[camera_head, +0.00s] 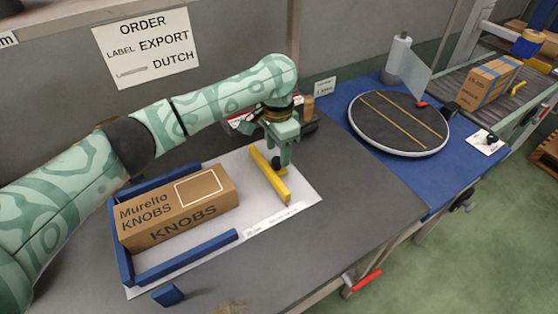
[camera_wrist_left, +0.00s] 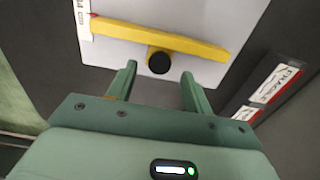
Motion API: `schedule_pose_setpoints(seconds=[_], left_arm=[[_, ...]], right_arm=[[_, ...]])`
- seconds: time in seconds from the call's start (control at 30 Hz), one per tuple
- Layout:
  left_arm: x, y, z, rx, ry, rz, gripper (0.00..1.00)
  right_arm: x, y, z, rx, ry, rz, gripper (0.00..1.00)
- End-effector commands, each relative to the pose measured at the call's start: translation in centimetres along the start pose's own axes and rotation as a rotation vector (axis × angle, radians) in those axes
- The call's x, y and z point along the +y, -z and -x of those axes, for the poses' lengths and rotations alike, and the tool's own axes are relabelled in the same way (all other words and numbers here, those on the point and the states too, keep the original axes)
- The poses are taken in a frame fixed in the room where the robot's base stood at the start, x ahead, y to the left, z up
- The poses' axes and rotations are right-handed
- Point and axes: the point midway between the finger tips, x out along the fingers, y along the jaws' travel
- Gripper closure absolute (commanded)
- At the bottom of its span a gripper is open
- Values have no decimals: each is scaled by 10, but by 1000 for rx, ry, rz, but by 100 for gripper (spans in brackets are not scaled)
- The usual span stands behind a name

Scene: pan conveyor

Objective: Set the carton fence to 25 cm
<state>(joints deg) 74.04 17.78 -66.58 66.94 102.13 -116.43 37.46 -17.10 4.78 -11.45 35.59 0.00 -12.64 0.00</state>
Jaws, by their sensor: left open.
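The yellow carton fence (camera_head: 272,182) lies across a white board (camera_head: 243,205), right of a brown knobs carton (camera_head: 180,208) and apart from it. A scale strip (camera_head: 274,221) runs along the board's front edge; its numbers are too small to read. In the left wrist view the fence (camera_wrist_left: 185,40) carries a round black knob (camera_wrist_left: 159,62). My left gripper (camera_head: 282,160) is open over the fence. Its two fingers (camera_wrist_left: 158,77) point at the knob, one on each side, with nothing held. The right gripper is not in view.
Blue rails (camera_head: 190,258) border the carton at the front, left and back. A small blue block (camera_head: 168,295) lies in front. A blue table with a round turntable (camera_head: 398,122) stands right; beyond, a conveyor carries a strapped carton (camera_head: 487,82). An order sign (camera_head: 146,47) hangs behind.

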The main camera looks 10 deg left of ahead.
Motion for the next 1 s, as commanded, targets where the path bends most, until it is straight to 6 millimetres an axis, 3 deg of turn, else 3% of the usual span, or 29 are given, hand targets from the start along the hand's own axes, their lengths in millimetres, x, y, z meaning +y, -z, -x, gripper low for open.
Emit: schedule_pose_setpoints(seconds=[0.03,0.13,0.5,0.53,0.7,0.87,1.0], left_arm=[[0,0,-13,-2,-3,0,49],[0,0,-23,-2,-1,0,49],[0,0,-26,1,1,0,49],[0,0,-26,1,1,0,52],[0,0,-26,1,1,0,99],[0,-1,-23,1,1,2,100],[0,-5,-12,9,-2,10,100]], right_arm=[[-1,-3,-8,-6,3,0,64],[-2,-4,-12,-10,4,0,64],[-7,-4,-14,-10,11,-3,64],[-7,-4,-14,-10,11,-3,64],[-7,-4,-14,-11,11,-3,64],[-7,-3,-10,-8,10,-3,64],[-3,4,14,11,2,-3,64]])
